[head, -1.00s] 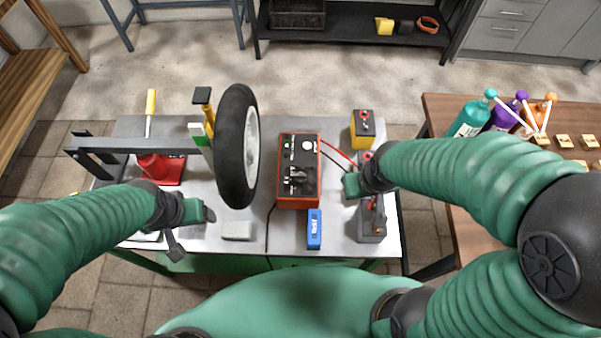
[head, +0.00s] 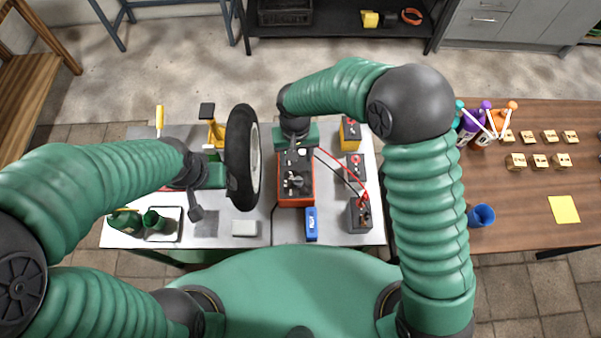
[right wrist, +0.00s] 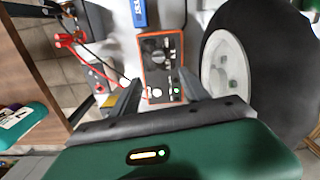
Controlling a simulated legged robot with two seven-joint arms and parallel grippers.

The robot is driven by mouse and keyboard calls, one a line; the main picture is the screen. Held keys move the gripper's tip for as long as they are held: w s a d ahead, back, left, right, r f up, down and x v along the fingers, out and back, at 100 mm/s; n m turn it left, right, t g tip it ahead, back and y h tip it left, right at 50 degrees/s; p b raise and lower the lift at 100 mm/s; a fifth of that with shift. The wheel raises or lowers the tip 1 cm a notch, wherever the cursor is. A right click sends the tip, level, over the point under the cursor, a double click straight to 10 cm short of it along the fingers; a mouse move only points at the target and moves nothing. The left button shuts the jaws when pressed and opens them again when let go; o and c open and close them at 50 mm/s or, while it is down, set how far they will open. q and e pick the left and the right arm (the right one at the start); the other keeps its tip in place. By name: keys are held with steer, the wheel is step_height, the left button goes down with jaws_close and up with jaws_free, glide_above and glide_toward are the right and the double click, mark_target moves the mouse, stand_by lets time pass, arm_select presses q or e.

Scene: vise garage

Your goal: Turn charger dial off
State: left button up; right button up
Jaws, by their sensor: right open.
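The charger (head: 297,195) is an orange-red box with a black face, standing on the metal workbench. Its dark dial (head: 297,181) is in the middle of the face. My right gripper (head: 296,143) is above the charger's far end and covers part of it. In the right wrist view the open, empty fingers of my right gripper (right wrist: 160,93) point toward the charger (right wrist: 183,50), apart from the dial (right wrist: 151,45). My left gripper (head: 203,192) is left of the wheel, partly hidden; I cannot tell its jaws.
A wheel (head: 240,165) stands upright just left of the charger. A blue box (head: 311,224) lies in front of it. Batteries (head: 359,215) with red and black cables stand to its right. A wooden table (head: 520,215) with bottles and small blocks is further right.

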steer(key=p, duration=0.2)
glide_above(297, 179)
steer(key=f, duration=0.9)
steer(key=shift+d, duration=0.3)
steer(key=f, duration=0.6)
steer(key=shift+a+f, duration=0.25)
steer(key=shift+a, duration=0.15)
arm_select(q)
step_height(297, 179, up, 2)
steer(key=shift+d+r, duration=0.15)
steer(key=shift+r, duration=0.1)
arm_select(e)
steer(key=shift+d, duration=0.15)
arm_select(q)
steer(key=shift+w+d, duration=0.1)
steer(key=shift+d, duration=0.05)
arm_select(e)
steer(key=shift+d, duration=0.1)
steer(key=shift+c, duration=0.2)
steer(key=shift+c, duration=1.2)
jaws_close()
